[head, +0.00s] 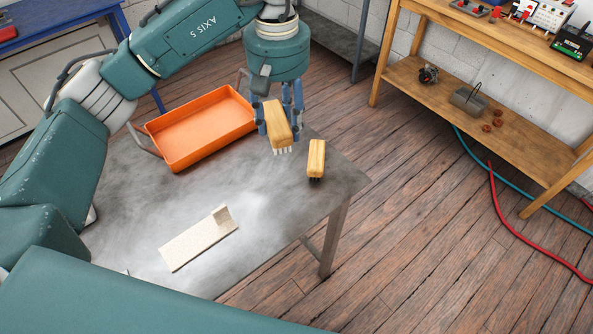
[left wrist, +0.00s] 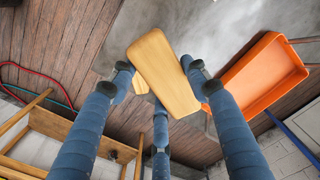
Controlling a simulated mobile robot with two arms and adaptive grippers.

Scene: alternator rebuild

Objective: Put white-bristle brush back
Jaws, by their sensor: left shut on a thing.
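The white-bristle brush (head: 277,123) has a wooden block handle and pale bristles pointing down. My left gripper (head: 278,112) is shut on it and holds it above the metal table, between the orange tray and a second brush. In the left wrist view the brush's wooden back (left wrist: 166,72) sits between the blue fingers of my left gripper (left wrist: 155,88). The second brush (head: 316,158), with a wooden handle and dark bristles, stands on the table near its right corner. In the left wrist view a small part of another wooden piece shows behind the held brush. My right gripper is not in view.
An orange tray (head: 202,128) with wire handles stands at the table's back left. A pale L-shaped piece (head: 198,240) lies near the front of the metal table (head: 255,205). A wooden shelf bench (head: 490,115) stands at right. Red and teal hoses lie on the floor.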

